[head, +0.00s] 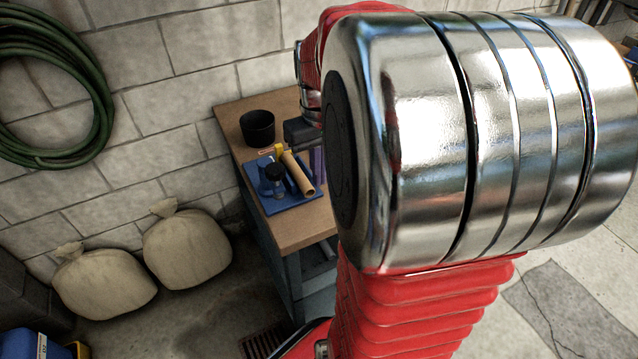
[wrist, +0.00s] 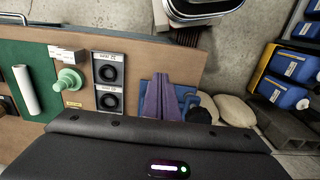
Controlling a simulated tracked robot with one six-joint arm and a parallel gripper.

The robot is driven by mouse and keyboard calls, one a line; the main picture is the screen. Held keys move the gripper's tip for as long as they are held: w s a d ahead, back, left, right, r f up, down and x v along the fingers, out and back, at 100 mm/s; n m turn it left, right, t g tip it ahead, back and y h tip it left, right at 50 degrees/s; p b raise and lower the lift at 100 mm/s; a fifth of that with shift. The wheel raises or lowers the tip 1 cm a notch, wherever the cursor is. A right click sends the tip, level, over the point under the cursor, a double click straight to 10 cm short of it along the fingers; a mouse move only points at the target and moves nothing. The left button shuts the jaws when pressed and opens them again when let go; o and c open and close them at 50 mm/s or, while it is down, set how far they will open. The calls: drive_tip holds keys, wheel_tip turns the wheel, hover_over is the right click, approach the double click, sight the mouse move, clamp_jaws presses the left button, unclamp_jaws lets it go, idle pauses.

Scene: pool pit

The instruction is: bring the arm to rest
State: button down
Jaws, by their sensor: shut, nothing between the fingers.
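My gripper (wrist: 166,82) shows at the bottom middle of the wrist view, with its two purple fingers together and nothing between them. In the head view the purple fingers of my gripper (head: 317,165) are partly hidden behind my own arm, to the right of the blue tray. The arm is raised over the wooden bench (head: 287,230), and its large silver joint fills the right of the head view. In the wrist view the fingers overlap the blue tray; I cannot tell their height above it.
A blue tray (head: 284,203) on the bench holds a tan cylinder (head: 297,172) and other items, near a black pot (head: 257,127). Sacks (head: 188,249) lie by the wall. In the wrist view are dial panels (wrist: 108,69), a green mat (wrist: 33,56) and blue containers (wrist: 281,92).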

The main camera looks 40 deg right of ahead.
drive_tip(key=shift+r, duration=0.25)
idle(0.5)
drive_tip(key=s+a+r+n+t, duration=0.1)
drive_tip(key=s+a+r+t, duration=0.1)
drive_tip(key=a, duration=0.9)
drive_tip(key=s+a+r+n+t, duration=0.2)
drive_tip(key=s+a+r+t, duration=0.1)
drive_tip(key=a, duration=0.8)
drive_tip(key=shift+s+a+r+t, duration=0.15)
drive_tip(key=shift+a+r+t, duration=0.05)
drive_tip(key=shift+a+t, duration=0.15)
